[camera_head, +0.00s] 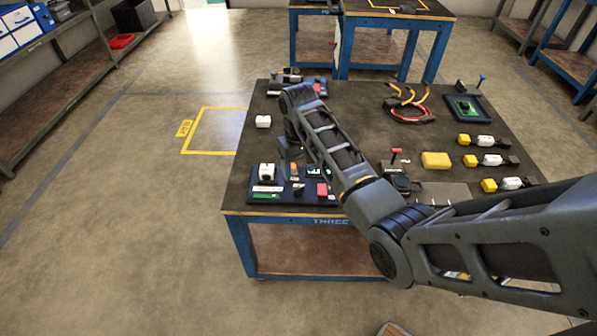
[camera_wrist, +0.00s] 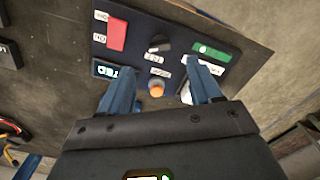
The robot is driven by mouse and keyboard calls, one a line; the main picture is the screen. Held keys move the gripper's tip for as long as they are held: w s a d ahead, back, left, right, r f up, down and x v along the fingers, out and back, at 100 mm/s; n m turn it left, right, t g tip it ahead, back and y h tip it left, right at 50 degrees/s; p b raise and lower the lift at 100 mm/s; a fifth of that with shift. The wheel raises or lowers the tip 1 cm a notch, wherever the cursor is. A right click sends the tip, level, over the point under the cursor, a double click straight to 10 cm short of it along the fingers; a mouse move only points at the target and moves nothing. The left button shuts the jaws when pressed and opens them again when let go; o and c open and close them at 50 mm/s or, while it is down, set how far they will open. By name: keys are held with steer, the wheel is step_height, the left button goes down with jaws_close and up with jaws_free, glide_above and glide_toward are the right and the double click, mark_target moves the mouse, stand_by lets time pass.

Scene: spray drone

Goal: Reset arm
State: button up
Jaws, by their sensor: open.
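My arm reaches from the lower right of the head view across the table (camera_head: 350,95). In the head view my gripper is mostly hidden behind the arm's end. In the wrist view my gripper (camera_wrist: 163,88) is open, with two blue fingers apart and nothing seen between them but the panel below. It is over a dark control panel (camera_head: 300,197), which also shows in the wrist view (camera_wrist: 135,35). The panel carries a red block (camera_wrist: 117,34), a black knob (camera_wrist: 160,47), an orange button (camera_wrist: 156,87) and a green label (camera_wrist: 211,52). A white block-like part (camera_head: 267,171) stands at the panel's left.
A white block (camera_head: 263,121) lies at the table's left. A second table (camera_head: 375,42) stands behind. The floor at left is clear around a yellow marked square (camera_head: 205,153).

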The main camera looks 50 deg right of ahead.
stand_by(0.5)
steer(key=s+a+f+n+t, duration=0.1)
steer(key=s+a+f+t, duration=0.1)
steer(key=s+a+f, duration=0.4)
steer(key=s+a+f+t, duration=0.3)
steer(key=s+a+f, duration=0.1)
steer(key=a, duration=0.4)
steer(key=s+a+r+n+t+h, duration=0.1)
steer(key=s+a+r+t, duration=0.15)
steer(key=s, duration=0.35)
steer(key=s+a+r+t, duration=0.1)
steer(key=s+a+r, duration=0.1)
steer(key=s+a, duration=0.3)
steer(key=s+r+n+t, duration=0.1)
steer(key=s+r+t, duration=0.2)
steer(key=s+r, duration=0.5)
steer(key=s+a+r+n+t+y, duration=0.1)
steer(key=s+r+t, duration=0.2)
steer(key=s+r, duration=0.5)
step_height(320, 180, up, 9)
steer(key=shift+s+a+f, duration=0.1)
steer(key=shift+s+a, duration=0.1)
steer(key=shift+a, duration=0.1)
